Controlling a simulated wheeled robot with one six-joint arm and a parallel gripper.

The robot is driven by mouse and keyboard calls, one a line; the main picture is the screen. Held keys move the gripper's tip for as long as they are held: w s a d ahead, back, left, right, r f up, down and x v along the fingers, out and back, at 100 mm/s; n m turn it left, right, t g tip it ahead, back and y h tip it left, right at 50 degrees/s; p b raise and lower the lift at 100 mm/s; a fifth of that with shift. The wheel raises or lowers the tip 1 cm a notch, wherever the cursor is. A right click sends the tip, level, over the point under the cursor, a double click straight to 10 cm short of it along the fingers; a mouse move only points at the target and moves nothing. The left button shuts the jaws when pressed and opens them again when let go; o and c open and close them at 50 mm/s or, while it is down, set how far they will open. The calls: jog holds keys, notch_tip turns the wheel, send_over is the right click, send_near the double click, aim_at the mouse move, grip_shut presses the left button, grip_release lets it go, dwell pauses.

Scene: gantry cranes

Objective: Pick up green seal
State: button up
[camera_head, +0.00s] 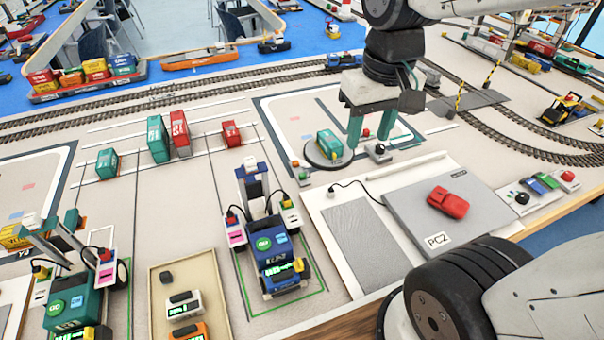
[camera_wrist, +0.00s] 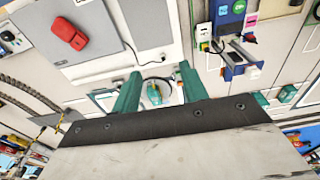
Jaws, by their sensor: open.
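A small green piece (camera_head: 304,176), which may be the green seal, stands on the table at the left edge of a dark round disc (camera_head: 314,160). It is too small to tell its exact shape, and I cannot pick it out surely in the wrist view. A teal container (camera_head: 329,144) sits on the disc; it also shows in the wrist view (camera_wrist: 154,95). My gripper (camera_head: 370,132) is open, with its two green fingers pointing down just right of the container. In the wrist view its fingers (camera_wrist: 158,92) stand apart on either side of the container, and I see nothing gripped.
A black knob (camera_head: 379,149) stands close to my right finger. Red and green containers (camera_head: 180,134) stand to the left. Rail tracks (camera_head: 192,90) run behind.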

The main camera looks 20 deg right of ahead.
jog(key=w+a+f, duration=0.1)
jog(key=w+f, duration=0.4)
jog(key=w, duration=0.4)
jog(key=g, duration=0.1)
send_over(302, 174)
jog(key=f, duration=1.5)
jog(key=shift+s+f, duration=0.2)
jog(key=shift+f, duration=0.15)
notch_tip(302, 174, down, 8)
jog(key=shift+w+r, duration=0.1)
jog(key=shift+w, duration=0.05)
grip_shut()
